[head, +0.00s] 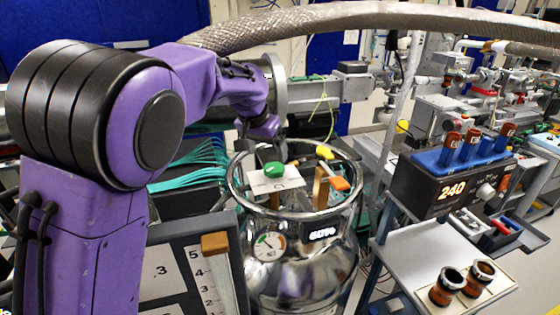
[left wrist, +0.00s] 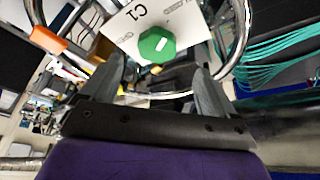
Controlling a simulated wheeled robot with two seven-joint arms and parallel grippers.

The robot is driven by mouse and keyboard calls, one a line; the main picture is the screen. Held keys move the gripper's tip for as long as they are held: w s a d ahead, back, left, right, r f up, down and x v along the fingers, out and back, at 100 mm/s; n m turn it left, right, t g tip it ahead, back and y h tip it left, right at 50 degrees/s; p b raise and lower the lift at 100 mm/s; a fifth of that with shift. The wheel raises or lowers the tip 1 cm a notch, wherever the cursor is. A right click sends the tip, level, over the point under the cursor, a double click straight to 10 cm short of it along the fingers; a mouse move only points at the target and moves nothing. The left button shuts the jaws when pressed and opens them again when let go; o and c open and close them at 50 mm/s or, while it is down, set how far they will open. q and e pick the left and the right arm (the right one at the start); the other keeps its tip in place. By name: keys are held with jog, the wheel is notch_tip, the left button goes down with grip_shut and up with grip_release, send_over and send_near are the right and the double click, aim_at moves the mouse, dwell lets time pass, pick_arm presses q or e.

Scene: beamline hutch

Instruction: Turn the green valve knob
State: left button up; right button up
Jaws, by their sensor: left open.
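The green valve knob (head: 274,169) sits on a white plate (head: 289,181) at the top of a shiny metal dewar (head: 300,270). In the left wrist view the green knob (left wrist: 157,45) has a white mark on its face, and the plate (left wrist: 122,32) reads "C1". My left gripper (head: 272,142) is just above and behind the knob in the head view. In the left wrist view its two fingers (left wrist: 152,85) are apart, with the knob beyond the tips and roughly between them. Nothing is held. My right gripper is in neither view.
A metal ring rail (head: 237,197) circles the dewar top. A cart with a "240" display unit (head: 453,190) is at right. A thick braided hose (head: 330,17) crosses above.

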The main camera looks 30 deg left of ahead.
aim_at(274, 167)
pick_arm(q)
jog(key=x, duration=0.2)
jog(key=p+x, duration=0.1)
jog(key=x, duration=0.4)
jog(key=shift+w+d+r, duration=0.1)
jog(key=shift+w+d, duration=0.15)
jog(key=shift+d, duration=0.05)
jog(key=shift+s+a, duration=0.1)
jog(key=shift+s, duration=0.05)
jog(key=shift+c, duration=0.6)
jog(key=c, duration=0.9)
jog(key=shift+c, duration=0.2)
